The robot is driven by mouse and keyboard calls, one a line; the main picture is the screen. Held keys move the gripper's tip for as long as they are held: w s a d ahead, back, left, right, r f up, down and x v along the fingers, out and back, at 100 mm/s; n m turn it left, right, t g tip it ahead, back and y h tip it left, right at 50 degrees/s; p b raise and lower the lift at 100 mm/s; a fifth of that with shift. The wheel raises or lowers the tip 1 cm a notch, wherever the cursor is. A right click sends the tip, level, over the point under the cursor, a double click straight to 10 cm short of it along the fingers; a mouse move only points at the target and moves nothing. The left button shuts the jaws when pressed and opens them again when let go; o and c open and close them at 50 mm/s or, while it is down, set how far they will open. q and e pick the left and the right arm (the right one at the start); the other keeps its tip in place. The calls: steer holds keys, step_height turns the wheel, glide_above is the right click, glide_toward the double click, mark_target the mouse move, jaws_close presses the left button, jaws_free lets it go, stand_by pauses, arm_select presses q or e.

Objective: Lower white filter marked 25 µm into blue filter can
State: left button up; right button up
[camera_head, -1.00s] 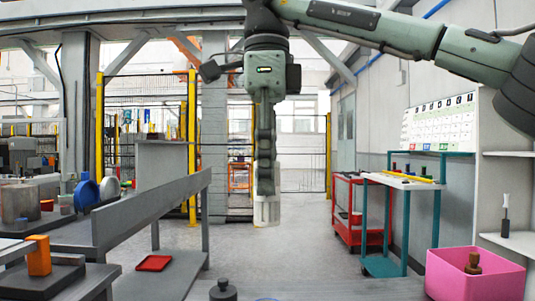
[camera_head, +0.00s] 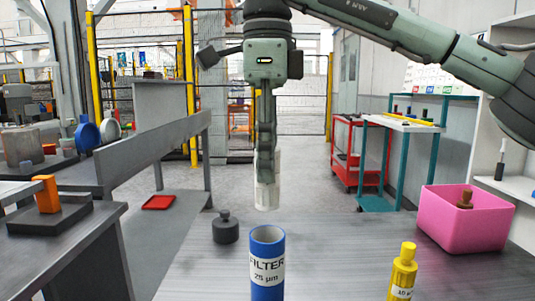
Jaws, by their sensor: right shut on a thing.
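My right gripper (camera_head: 266,150) points straight down and is shut on the white filter (camera_head: 267,192). The filter is a white cylinder, upright, and its upper part is hidden by the fingers. No marking can be read on it. The blue filter can (camera_head: 267,284) stands upright on the grey table, with a white label reading "FILTER 25 µm" and an open top. The filter hangs above the can's rim in the picture, apart from it. My left gripper is not in view.
On the table (camera_head: 330,262) stand a dark knobbed weight (camera_head: 226,228) left of the can, a yellow bottle (camera_head: 402,272) to its right, and a pink bin (camera_head: 466,219) with a brown object. A red cart (camera_head: 350,165) is behind.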

steer(key=shift+f, duration=0.15)
step_height(320, 180, down, 9)
steer(key=b, duration=0.5)
stand_by(1.3)
stand_by(0.8)
steer(key=o, duration=1.2)
steer(key=shift+o, duration=0.2)
